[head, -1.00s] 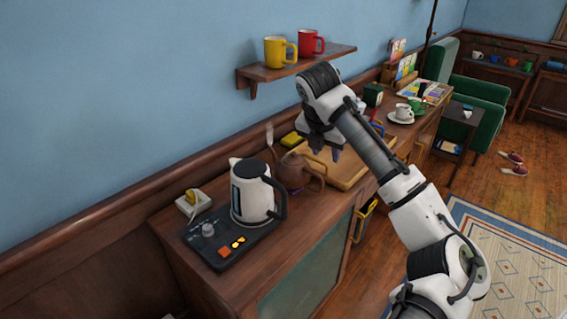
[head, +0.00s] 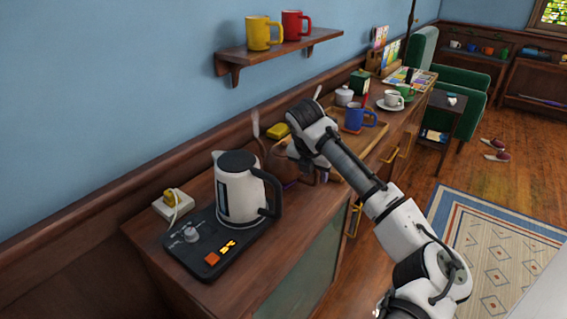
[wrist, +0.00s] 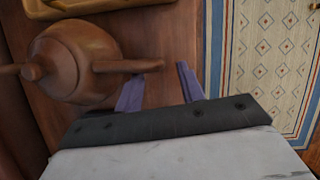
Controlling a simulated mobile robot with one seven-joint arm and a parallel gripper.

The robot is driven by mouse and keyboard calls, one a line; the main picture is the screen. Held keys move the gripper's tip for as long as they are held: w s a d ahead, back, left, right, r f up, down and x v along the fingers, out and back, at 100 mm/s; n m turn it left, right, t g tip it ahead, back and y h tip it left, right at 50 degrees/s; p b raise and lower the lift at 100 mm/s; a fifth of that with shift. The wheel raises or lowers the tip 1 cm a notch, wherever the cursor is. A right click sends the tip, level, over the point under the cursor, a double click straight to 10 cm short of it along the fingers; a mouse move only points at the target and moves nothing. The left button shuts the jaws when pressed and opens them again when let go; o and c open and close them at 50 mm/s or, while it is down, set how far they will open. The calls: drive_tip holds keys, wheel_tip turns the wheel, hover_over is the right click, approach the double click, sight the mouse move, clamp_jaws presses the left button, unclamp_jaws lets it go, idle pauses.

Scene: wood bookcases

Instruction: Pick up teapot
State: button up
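The brown teapot (wrist: 78,48) stands on the wooden cabinet top. In the wrist view its round lid knob and spout are at the left, and its handle (wrist: 140,66) points right toward the space between my fingertips. My gripper (wrist: 160,72) is open, with one purple finger on each side of the handle's outer end. I cannot tell whether either finger touches it. In the head view my gripper (head: 305,178) is low over the cabinet and hides most of the teapot.
A white kettle (head: 240,192) on a black base (head: 205,255) stands close to the left. A wooden tray (head: 372,140) with a blue mug (head: 358,118) lies beyond the gripper. A wall shelf (head: 285,50) with two mugs is above. Open floor lies right of the cabinet.

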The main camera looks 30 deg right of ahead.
sight(316, 178)
drive_tip(key=shift+p+x, duration=0.85)
drive_tip(key=shift+x, duration=1.9)
drive_tip(key=shift+s+a, duration=0.1)
drive_tip(key=shift+s, duration=0.05)
drive_tip(key=shift+c, duration=0.5)
clamp_jaws()
drive_tip(key=shift+r, duration=0.1)
